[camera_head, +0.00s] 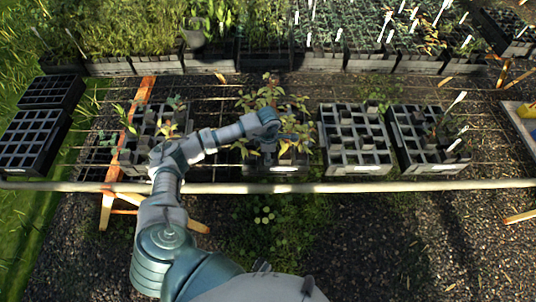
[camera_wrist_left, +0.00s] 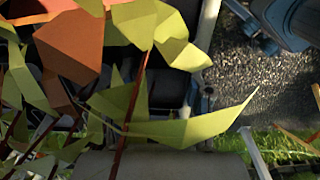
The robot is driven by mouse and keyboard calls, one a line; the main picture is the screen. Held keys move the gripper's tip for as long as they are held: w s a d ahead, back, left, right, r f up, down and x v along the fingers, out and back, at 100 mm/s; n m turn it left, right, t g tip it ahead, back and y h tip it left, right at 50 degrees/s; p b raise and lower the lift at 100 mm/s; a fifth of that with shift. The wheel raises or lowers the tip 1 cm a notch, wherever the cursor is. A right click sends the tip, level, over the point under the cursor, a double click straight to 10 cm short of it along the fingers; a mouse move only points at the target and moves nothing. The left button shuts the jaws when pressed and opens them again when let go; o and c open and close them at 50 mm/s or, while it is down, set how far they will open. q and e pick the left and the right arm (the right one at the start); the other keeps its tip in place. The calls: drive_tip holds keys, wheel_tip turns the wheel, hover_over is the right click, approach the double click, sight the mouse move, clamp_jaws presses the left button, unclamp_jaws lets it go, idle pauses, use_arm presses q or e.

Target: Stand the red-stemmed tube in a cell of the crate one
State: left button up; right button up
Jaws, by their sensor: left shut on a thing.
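My left gripper (camera_head: 268,143) is over the middle crate (camera_head: 285,168), among orange and green leaves, and its fingertips are mostly hidden. It is shut on the red-stemmed tube (camera_head: 268,97), whose leaves spread around my wrist. In the left wrist view the dark red stem (camera_wrist_left: 131,108) rises close to the lens, with green and orange leaves. The tube's lower end is hidden, so I cannot tell whether it touches the crate. To the right stands a dark crate (camera_head: 360,158) with several cells, some holding dark pots. I cannot tell which crate is crate one. My right gripper is not in view.
Another crate (camera_head: 432,157) with white labels stands farther right. A crate (camera_head: 135,158) with small plants is at the left, and empty dark trays (camera_head: 32,140) lie at the far left. Dense planted trays line the back. A pale rail (camera_head: 400,186) runs along the front edge.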

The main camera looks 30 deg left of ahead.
use_arm(q)
drive_tip(key=shift+f, duration=0.3)
drive_tip(key=o, duration=1.4)
drive_tip(key=shift+r, duration=0.1)
drive_tip(key=shift+c, duration=0.2)
wheel_tip(320, 180, up, 12)
